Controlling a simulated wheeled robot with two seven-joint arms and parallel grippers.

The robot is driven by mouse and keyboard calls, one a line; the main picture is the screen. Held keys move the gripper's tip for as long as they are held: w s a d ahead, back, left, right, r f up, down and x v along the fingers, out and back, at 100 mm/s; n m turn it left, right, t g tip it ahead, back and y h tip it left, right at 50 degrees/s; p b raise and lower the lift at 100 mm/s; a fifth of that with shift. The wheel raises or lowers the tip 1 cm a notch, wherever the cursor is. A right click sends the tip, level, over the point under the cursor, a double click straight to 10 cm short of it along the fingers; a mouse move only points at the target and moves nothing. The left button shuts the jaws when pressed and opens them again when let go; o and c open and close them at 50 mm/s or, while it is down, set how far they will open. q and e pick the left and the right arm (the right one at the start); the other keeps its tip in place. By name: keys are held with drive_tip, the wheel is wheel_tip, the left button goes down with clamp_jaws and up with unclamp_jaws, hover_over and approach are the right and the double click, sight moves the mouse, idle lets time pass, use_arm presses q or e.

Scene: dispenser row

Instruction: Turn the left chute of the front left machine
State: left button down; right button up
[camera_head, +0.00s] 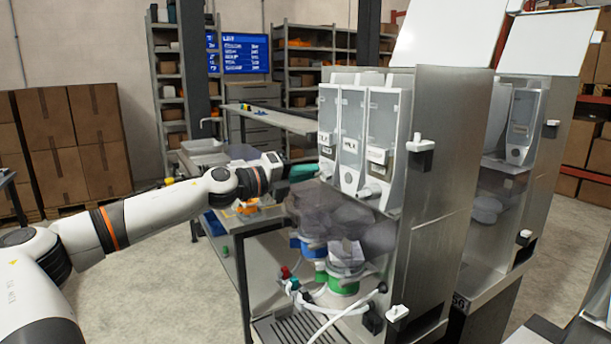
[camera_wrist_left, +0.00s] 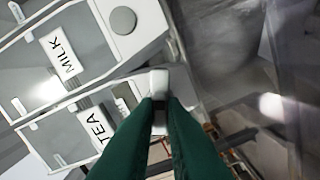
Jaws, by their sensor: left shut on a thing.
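The front left machine (camera_head: 447,150) is a steel-sided dispenser with three upright canisters. The left canister is labelled TEA (camera_wrist_left: 98,122) in the wrist view, beside one labelled MILK (camera_wrist_left: 66,58). The left chute (camera_wrist_left: 159,80) is a small white spout under the TEA canister. My left gripper (camera_head: 303,171) reaches in from the left at the machine's left side. In the wrist view its dark green fingers (camera_wrist_left: 160,103) are shut on the chute, which shows between and beyond the tips. In the head view the fingers partly hide the chute. My right gripper is not in view.
Translucent dark bowls (camera_head: 325,220) sit below the chutes, with a blue part and a green part (camera_head: 344,286) underneath. White hoses hang above the drip grille (camera_head: 290,328). A second machine (camera_head: 530,150) stands at the right. Shelves and cardboard boxes (camera_head: 75,140) stand behind.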

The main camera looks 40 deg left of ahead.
use_arm(q)
drive_tip(key=shift+f+m, duration=0.1)
drive_tip(key=shift+m, duration=0.5)
drive_tip(key=c, duration=1.5)
unclamp_jaws()
drive_tip(key=b+v, duration=1.2)
drive_tip(key=b, duration=0.1)
